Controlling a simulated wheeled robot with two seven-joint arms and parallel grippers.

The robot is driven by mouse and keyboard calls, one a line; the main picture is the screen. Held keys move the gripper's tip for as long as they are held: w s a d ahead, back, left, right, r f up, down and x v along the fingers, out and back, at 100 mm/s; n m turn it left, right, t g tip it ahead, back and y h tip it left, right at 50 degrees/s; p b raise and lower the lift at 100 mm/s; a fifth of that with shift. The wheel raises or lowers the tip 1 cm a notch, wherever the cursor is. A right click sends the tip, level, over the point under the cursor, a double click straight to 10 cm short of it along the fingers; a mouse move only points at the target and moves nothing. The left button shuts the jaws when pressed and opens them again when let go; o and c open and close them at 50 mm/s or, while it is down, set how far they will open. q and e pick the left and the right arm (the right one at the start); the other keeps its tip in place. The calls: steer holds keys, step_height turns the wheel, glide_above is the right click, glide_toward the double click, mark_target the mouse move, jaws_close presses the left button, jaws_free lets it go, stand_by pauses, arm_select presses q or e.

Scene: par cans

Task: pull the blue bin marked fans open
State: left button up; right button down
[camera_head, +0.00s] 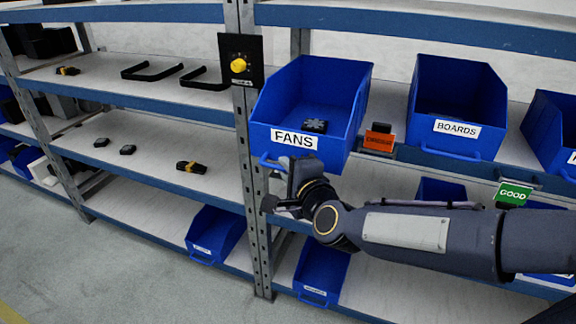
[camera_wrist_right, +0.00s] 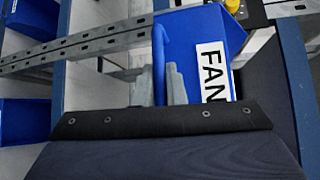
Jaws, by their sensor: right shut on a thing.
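My right gripper (camera_head: 289,178) is at the bin's front, shut on this handle. In the wrist view its two grey fingers (camera_wrist_right: 160,88) stand on either side of the handle. My left gripper is not in view.
A blue BOARDS bin (camera_head: 455,105) stands to the right, with an orange tag (camera_head: 379,140) between. A metal post (camera_head: 250,150) with a black yellow-knobbed box (camera_head: 240,62) is close left of the bin. Lower bins (camera_head: 318,275) sit below my arm. The floor in front is clear.

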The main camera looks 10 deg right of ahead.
steer(key=c, duration=1.5)
jaws_free()
steer(key=p+v, duration=0.1)
steer(key=v, duration=0.6)
steer(key=shift+s+d, duration=0.1)
steer(key=shift+s, duration=0.3)
steer(key=shift+r, duration=0.1)
